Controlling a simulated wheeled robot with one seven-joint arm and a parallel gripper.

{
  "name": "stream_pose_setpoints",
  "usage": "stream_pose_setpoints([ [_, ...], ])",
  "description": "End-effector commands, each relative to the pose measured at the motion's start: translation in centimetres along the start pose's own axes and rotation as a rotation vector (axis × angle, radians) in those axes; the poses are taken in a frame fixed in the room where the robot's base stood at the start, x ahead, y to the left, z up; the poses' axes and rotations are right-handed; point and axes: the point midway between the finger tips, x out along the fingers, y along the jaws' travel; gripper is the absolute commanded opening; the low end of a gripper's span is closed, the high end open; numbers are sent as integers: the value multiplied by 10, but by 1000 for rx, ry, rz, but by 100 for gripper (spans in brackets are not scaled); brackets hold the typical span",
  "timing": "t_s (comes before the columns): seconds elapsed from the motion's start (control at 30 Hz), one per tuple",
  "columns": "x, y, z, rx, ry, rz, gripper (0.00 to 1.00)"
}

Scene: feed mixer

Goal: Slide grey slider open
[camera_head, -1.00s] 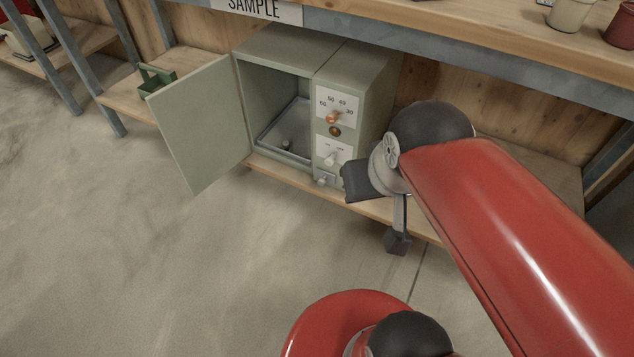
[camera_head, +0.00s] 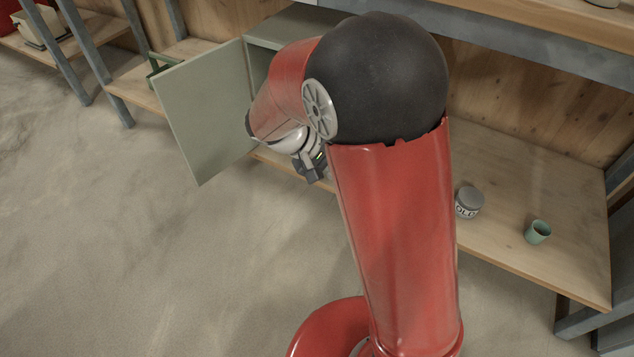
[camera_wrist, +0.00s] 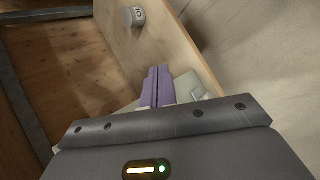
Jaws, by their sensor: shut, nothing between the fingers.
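The grey-green feed mixer cabinet (camera_head: 292,27) stands on the shelf, with its door (camera_head: 208,112) swung wide open to the left. My arm covers most of the cabinet's front, including its control panel, so I cannot make out the grey slider in the head view. My gripper (camera_head: 316,178) is low in front of the cabinet, near the shelf edge. In the wrist view its purple fingers (camera_wrist: 157,80) are together and empty. A pale piece of the cabinet (camera_wrist: 207,84) shows just beyond and beside the fingertips; whether they touch it I cannot tell.
A lidded jar (camera_head: 468,202) and a green cup (camera_head: 538,232) stand on the wooden shelf (camera_head: 500,160) right of my arm. The jar also shows in the wrist view (camera_wrist: 133,17). A green-handled object (camera_head: 155,67) is behind the door. The floor in front is clear.

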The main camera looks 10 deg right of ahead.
Motion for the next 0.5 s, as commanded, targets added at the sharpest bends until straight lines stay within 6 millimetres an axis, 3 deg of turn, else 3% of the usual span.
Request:
stream_pose_setpoints([
  [0.1, 12, -28, -31, -53, -1, 143, 0],
  [0.27, 23, -65, -69, -109, 32, 340, 0],
  [0.5, 36, -134, -121, -187, 147, 636, 0],
])
